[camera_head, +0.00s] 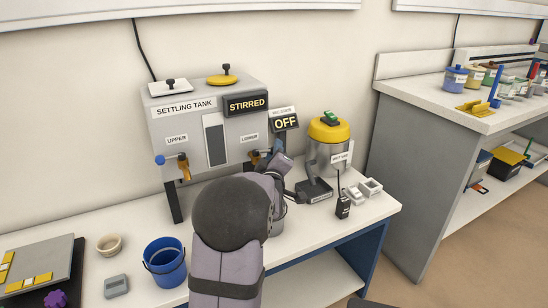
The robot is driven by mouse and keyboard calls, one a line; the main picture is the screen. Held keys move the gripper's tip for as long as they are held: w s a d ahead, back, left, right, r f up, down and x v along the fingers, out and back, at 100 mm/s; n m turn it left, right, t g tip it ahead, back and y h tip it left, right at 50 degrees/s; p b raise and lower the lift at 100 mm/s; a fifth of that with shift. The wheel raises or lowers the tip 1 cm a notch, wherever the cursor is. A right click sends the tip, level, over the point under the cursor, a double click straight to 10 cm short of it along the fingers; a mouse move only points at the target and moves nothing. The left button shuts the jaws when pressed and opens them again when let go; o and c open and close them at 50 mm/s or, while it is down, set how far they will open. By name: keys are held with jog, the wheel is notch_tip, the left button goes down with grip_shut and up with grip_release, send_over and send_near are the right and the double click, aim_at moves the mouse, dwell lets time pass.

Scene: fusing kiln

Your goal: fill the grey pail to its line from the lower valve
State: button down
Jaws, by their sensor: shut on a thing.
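The settling tank (185,130) stands at the back of the bench, with an upper valve (183,167) on its left and a lower valve (253,158) on its right. My gripper (272,152) is at the lower valve and appears shut on its handle, though my wrist hides most of the contact. A grey pail (278,224) seems to stand below the lower valve, largely hidden behind my arm. Its inside, its line and any flow from the spout cannot be seen.
A blue bucket (164,268), a small beige bowl (109,244) and a grey device (117,286) are at left front. A yellow-lidded canister (328,145) and small handheld devices (352,195) stand to the right. The tank's display (248,104) reads STIRRED; another (285,122) reads OFF.

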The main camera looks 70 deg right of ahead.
dwell(0.3)
jog(key=c, duration=1.5)
grip_release()
jog(key=shift+c, duration=0.2)
jog(key=shift+a+f, duration=0.1)
jog(key=shift+f, duration=0.05)
jog(key=b+v, duration=0.1)
jog(key=v, duration=0.7)
jog(key=shift+b, duration=0.35)
jog(key=shift+r, duration=0.25)
